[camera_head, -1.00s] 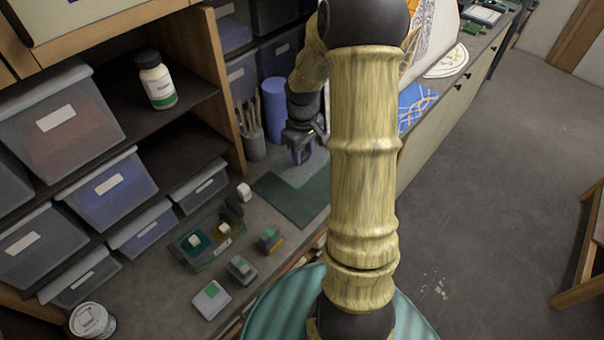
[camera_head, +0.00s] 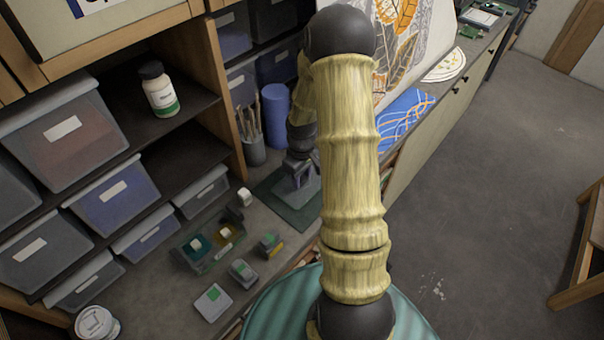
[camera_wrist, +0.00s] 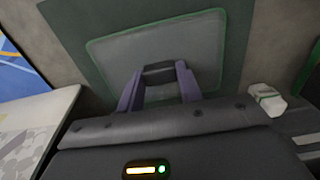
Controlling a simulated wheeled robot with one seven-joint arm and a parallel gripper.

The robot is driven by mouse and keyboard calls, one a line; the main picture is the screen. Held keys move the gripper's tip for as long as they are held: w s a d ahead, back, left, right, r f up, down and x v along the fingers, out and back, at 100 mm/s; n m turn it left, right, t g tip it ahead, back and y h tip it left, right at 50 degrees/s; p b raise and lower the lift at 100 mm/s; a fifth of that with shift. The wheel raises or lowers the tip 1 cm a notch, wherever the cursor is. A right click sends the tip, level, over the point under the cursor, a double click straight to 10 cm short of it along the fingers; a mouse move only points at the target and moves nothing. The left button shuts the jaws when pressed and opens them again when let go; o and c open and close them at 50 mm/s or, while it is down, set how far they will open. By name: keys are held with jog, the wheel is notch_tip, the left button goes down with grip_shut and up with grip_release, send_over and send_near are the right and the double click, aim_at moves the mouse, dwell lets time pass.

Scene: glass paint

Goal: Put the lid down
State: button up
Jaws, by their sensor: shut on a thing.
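The lid is a grey, see-through rectangular panel with a green edge (camera_wrist: 110,52). It also shows in the head view (camera_head: 306,193), partly hidden by my arm. My gripper (camera_wrist: 158,78) has two purple fingers closed on a small dark handle at the lid's middle. In the head view my gripper (camera_head: 297,168) is low over the bench. The lid lies flat over the dark green mat (camera_wrist: 75,15), which also shows in the head view (camera_head: 264,188). I cannot tell whether the lid touches the mat or hangs just above it.
Left of the mat are a small tray (camera_head: 207,246), a white block (camera_head: 244,197) and several small grey boxes. A brush pot (camera_head: 254,148) and a blue cylinder (camera_head: 276,110) stand behind. Shelves with bins fill the left. A blue patterned sheet (camera_head: 404,118) lies right.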

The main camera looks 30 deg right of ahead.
aim_at(302, 179)
jog(key=shift+f, duration=0.1)
jog(key=o, duration=1)
notch_tip(302, 179, up, 12)
jog(key=b, duration=0.3)
dwell(0.3)
